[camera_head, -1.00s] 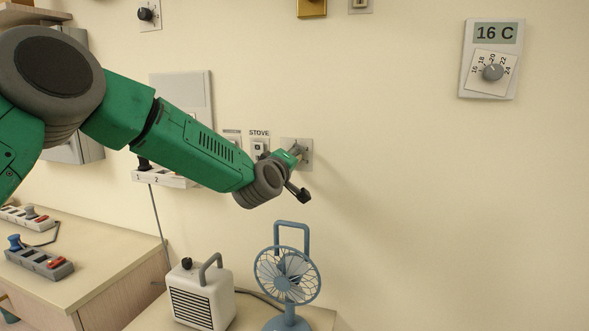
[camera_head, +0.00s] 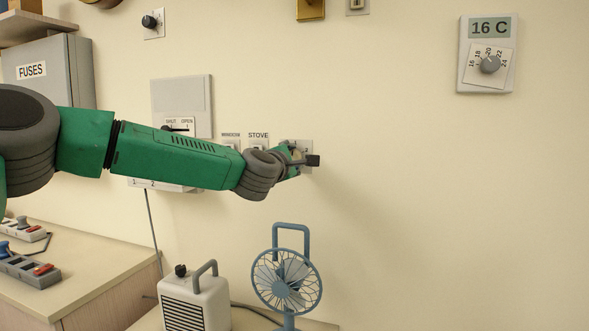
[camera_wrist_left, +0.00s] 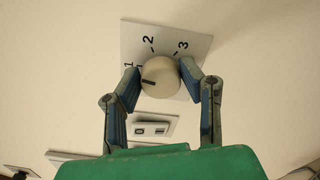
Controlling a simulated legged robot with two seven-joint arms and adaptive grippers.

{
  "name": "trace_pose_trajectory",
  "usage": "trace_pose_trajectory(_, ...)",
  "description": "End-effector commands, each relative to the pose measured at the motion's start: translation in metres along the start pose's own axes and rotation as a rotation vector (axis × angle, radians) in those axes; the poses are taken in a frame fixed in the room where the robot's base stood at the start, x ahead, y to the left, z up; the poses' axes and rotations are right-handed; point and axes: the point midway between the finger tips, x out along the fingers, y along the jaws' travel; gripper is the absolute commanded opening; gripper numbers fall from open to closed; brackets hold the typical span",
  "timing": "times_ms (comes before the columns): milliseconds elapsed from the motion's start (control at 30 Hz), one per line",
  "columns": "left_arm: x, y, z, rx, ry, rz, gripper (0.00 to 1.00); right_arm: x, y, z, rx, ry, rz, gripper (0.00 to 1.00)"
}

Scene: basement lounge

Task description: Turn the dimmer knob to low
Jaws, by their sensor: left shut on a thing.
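A round cream knob (camera_wrist_left: 161,77) with a dark pointer line sits on a white wall plate (camera_wrist_left: 137,40) marked 1, 2 and 3. The pointer line faces left, near the 1 side. No word on the plate shows that it is the dimmer. My left gripper (camera_wrist_left: 161,80) is shut on this knob, one finger on each side. In the head view my left gripper (camera_head: 301,159) is at the wall, covering most of the plate (camera_head: 303,145) and the knob. My right gripper is not in view.
A STOVE switch (camera_head: 258,143) and another switch sit just left of the plate. A dark knob (camera_head: 150,22) is high at left, and a thermostat (camera_head: 489,62) at right. A blue fan (camera_head: 287,282) and a white heater (camera_head: 195,300) stand below.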

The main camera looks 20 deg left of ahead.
Motion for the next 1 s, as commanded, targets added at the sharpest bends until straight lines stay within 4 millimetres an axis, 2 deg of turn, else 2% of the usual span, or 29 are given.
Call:
trace_pose_trajectory(33, 0.0, -0.009, -0.004, -0.028, 0.004, -0.011, 0.05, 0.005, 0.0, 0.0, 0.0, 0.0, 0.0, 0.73)
trace_pose_trajectory(300, 0.0, -0.009, -0.004, -0.13, 0.005, -0.014, 0.05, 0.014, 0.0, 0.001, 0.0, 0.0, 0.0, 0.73)
trace_pose_trajectory(867, 0.001, -0.01, -0.004, -0.159, 0.006, -0.018, 0.05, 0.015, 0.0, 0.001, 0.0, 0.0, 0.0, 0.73)
trace_pose_trajectory(900, 0.001, -0.01, -0.004, -0.158, 0.006, -0.018, 0.37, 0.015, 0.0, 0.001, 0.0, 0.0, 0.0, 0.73)
trace_pose_trajectory(933, 0.001, -0.01, -0.004, -0.158, 0.006, -0.018, 0.48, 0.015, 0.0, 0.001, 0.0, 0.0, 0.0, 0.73)
trace_pose_trajectory(967, 0.001, -0.01, -0.004, -0.158, 0.005, -0.018, 0.54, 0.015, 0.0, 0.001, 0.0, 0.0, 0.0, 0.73)
trace_pose_trajectory(1000, 0.001, -0.009, -0.003, -0.158, 0.005, -0.016, 0.54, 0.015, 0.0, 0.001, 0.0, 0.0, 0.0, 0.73)
